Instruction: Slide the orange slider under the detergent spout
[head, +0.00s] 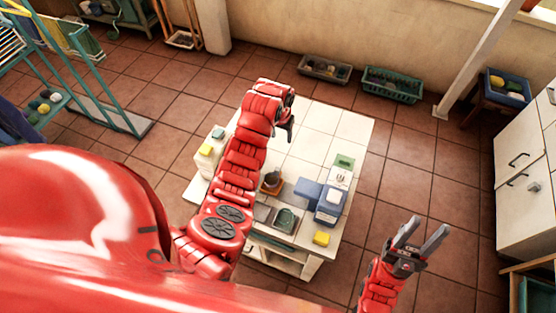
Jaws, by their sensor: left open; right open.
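A small orange-brown piece (266,189) with a dark round item on it sits on the white tiled counter (350,127), right beside my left arm. It may be the orange slider, but it is too small to be sure. A blue and white unit (329,204) stands to its right; I cannot make out a detergent spout on it. My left gripper (288,134) is open over the far part of the counter, partly hidden by its own arm. My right gripper (425,235) is open and empty over the floor, right of the counter.
A yellow sponge (321,238) and a green basin (286,221) are at the counter's near end. A green item (344,161) lies near the right edge. A white cabinet (524,185) stands at right, a drying rack (75,75) at left. Tiled floor lies between.

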